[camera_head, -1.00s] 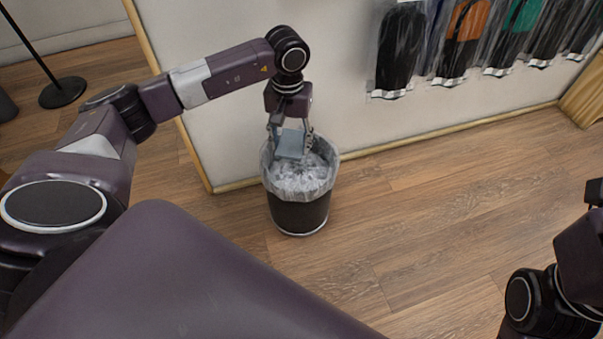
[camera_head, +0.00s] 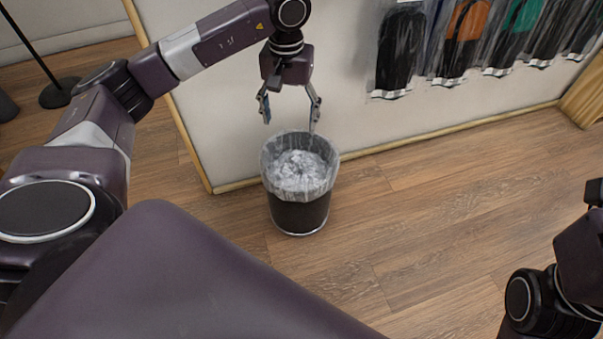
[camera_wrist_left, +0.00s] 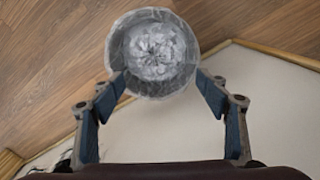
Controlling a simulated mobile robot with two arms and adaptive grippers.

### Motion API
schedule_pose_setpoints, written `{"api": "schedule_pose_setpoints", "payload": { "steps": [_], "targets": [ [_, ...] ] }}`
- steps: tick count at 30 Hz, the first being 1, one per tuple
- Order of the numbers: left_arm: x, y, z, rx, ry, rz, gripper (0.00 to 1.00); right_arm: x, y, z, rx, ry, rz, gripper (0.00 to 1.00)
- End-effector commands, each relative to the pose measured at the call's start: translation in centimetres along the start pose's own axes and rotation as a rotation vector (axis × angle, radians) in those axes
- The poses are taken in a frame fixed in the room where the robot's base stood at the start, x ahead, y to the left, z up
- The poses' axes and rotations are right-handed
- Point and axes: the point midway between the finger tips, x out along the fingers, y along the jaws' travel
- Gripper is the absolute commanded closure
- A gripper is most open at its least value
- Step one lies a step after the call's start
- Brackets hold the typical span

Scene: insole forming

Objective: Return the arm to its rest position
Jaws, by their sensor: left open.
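My left gripper (camera_head: 290,112) is open and empty in the head view, pointing down just above the far rim of a black bin. Its two open fingers also frame the lower part of the left wrist view (camera_wrist_left: 168,88). The black bin (camera_head: 299,214) has a clear plastic liner and stands on the wood floor; it shows from above in the left wrist view (camera_wrist_left: 120,52). No separate object can be made out on the crumpled plastic inside. Part of my right arm is at the right edge of the head view; its gripper fingers cannot be made out.
A pale panel (camera_head: 240,130) with wooden trim stands right behind the bin. Bagged insoles (camera_head: 400,50) hang on it at the upper right. A dark stand base (camera_head: 60,92) is at the far left. The wood floor (camera_head: 450,200) right of the bin is clear.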

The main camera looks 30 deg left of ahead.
Motion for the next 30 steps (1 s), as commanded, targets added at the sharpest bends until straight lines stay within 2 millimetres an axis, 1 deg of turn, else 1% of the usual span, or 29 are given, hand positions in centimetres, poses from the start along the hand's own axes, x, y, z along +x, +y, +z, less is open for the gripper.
{"api": "schedule_pose_setpoints", "payload": {
  "steps": [1, 3, 7, 11, 23, 26, 29, 30],
  "targets": [
    [-1.0, 0.0, -0.1, 0.001, 0.003, 0.001, 0.32, 0.0, 0.0, 0.0, 0.0, 0.0, 0.0, 0.6],
    [-1.9, 0.0, 0.0, 0.0, 0.001, 0.0, 0.32, 0.0, 0.0, 0.0, 0.0, 0.0, 0.0, 0.6],
    [-3.0, 0.0, 0.0, 0.0, -0.001, -0.001, 0.32, 0.0, 0.0, 0.0, 0.0, 0.0, 0.0, 0.6],
    [-3.4, 0.0, 0.0, 0.0, -0.002, -0.001, 0.32, 0.0, 0.0, 0.0, 0.0, 0.0, 0.0, 0.6],
    [-3.3, 0.1, 0.1, 0.0, -0.004, 0.001, 0.32, 0.0, 0.0, 0.0, 0.0, 0.0, 0.0, 0.6],
    [-2.7, 1.3, 1.1, -0.001, -0.029, 0.028, 0.32, 0.0, 0.0, 0.0, 0.0, -0.003, 0.001, 0.6],
    [-1.5, 4.6, 3.8, -0.014, -0.104, 0.102, 0.32, 0.0, 0.0, 0.1, 0.001, -0.01, 0.003, 0.6],
    [-1.0, 6.5, 5.5, -0.025, -0.152, 0.143, 0.32, -0.1, 0.1, 0.1, 0.002, -0.015, 0.005, 0.6]
  ]
}}
